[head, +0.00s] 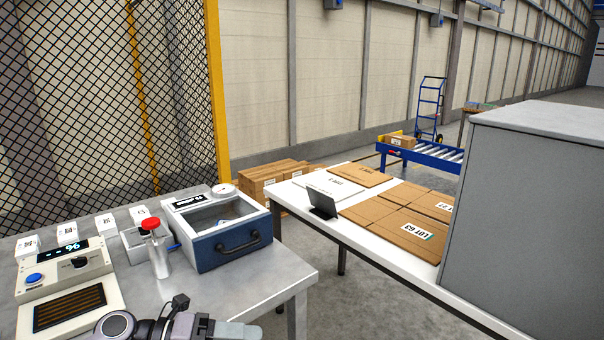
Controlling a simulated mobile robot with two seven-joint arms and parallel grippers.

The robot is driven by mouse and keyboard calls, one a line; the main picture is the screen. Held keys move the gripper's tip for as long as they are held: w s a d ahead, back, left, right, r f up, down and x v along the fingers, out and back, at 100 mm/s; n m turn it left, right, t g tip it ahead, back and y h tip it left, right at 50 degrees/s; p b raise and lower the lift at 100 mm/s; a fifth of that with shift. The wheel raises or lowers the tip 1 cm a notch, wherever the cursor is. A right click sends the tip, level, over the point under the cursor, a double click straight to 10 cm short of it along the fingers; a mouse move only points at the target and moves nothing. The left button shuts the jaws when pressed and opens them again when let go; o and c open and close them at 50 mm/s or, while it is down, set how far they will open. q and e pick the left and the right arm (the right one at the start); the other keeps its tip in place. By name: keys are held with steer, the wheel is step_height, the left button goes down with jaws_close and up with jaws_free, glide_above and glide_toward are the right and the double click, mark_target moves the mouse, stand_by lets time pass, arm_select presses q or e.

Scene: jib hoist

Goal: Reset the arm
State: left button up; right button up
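My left arm comes in along the bottom edge, over the front of the grey metal table (205,291). My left gripper (238,331) is at its right end, partly cut off by the frame's bottom edge. Its light grey finger part shows, but I cannot tell whether it is open or shut. No held object shows at it. My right arm and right gripper are not in view.
The grey table bears a control box (62,283), a red-capped bottle (158,252), a blue-fronted drawer case (222,231) and small white boxes. A white table (385,262) with flat cartons (405,222) stands right, beside a grey cabinet (540,220). Mesh fencing (90,100) stands behind.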

arm_select(q)
steer(key=s+a+f+n+t+y, duration=0.2)
steer(key=f+n, duration=0.5)
steer(key=n, duration=0.4)
steer(key=s+a+f+n+t+y, duration=0.3)
steer(key=s+f+n+y, duration=0.3)
steer(key=s+n, duration=0.3)
steer(key=s+a+f+n+t+y, duration=0.3)
steer(key=s+a+f+n+y, duration=0.2)
steer(key=n, duration=0.8)
step_height(320, 180, down, 4)
steer(key=shift+s+r+n, duration=0.2)
steer(key=shift+s+n, duration=0.1)
steer(key=shift+s, duration=0.4)
steer(key=c, duration=0.3)
steer(key=shift+a, duration=0.1)
steer(key=shift+c, duration=0.3)
